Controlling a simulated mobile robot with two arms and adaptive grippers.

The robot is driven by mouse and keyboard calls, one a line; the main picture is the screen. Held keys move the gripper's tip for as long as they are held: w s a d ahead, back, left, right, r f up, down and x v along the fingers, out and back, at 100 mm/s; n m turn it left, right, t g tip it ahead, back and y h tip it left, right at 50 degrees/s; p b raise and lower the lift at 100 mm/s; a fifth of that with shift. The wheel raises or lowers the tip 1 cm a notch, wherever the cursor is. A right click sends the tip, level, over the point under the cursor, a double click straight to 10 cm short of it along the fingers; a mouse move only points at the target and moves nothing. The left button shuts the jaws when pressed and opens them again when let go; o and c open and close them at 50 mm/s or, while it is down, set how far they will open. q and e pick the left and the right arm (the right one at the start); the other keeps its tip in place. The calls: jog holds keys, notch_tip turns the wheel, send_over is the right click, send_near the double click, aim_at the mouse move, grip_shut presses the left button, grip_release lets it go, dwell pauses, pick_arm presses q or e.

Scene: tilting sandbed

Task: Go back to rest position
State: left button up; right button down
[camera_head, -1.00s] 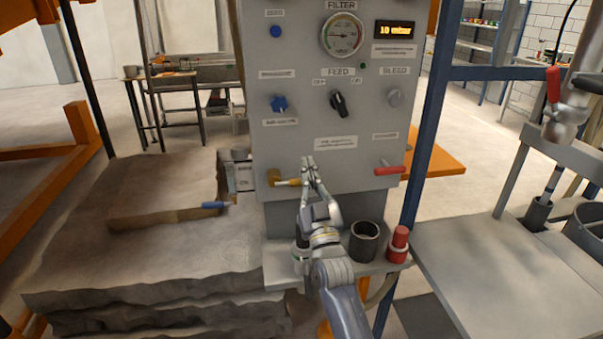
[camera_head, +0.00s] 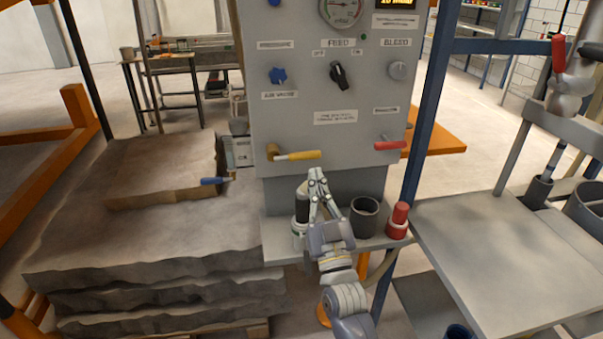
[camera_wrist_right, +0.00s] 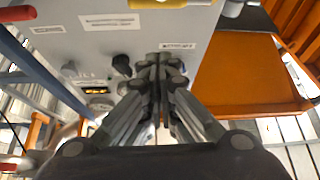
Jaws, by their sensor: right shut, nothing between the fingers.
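My right gripper (camera_head: 317,180) is shut and empty in the head view, in front of the lower part of the grey control panel (camera_head: 290,112). It is just below the yellow-handled lever (camera_head: 297,155) and apart from it. In the right wrist view the closed fingers (camera_wrist_right: 158,62) point at the panel, with nothing between them. My left gripper is not in the head view.
Below the panel, a shelf (camera_head: 285,250) holds a dark cup (camera_head: 365,216), a red cylinder (camera_head: 398,220) and a dark bottle (camera_head: 301,208) close to the gripper. A red lever (camera_head: 390,145) is at right. Stacked stone slabs (camera_head: 150,240) lie left; a grey table (camera_head: 490,270) stands right.

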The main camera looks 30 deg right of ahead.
jog(key=s+a+f+n+g+y, duration=0.1)
jog(key=s+a+f+g+y, duration=0.15)
jog(key=f, duration=0.35)
jog(key=s+a+f+n+g+y, duration=0.1)
jog(key=s+a+f+g, duration=0.1)
jog(key=f+g, duration=0.35)
jog(key=s+a+f+n+g+y, duration=0.1)
jog(key=s+a+f+g+y, duration=0.15)
jog(key=f, duration=0.55)
jog(key=s+a+f+g, duration=0.1)
jog(key=s+f+g, duration=0.35)
jog(key=s, duration=0.65)
jog(key=s+f+g, duration=0.4)
jog(key=s+f, duration=0.1)
jog(key=s, duration=0.5)
jog(key=s+f+g, duration=0.1)
jog(key=s+f, duration=0.1)
jog(key=f, duration=1.2)
jog(key=s+f+g, duration=0.1)
jog(key=s+f, duration=0.1)
jog(key=f, duration=1.2)
jog(key=s+d+f+g, duration=0.1)
jog(key=s+d+f, duration=0.1)
jog(key=s+f, duration=1.2)
jog(key=shift+s+d+f+n+h, duration=0.3)
jog(key=shift+s+d+f+n, duration=0.1)
jog(key=shift+s, duration=0.45)
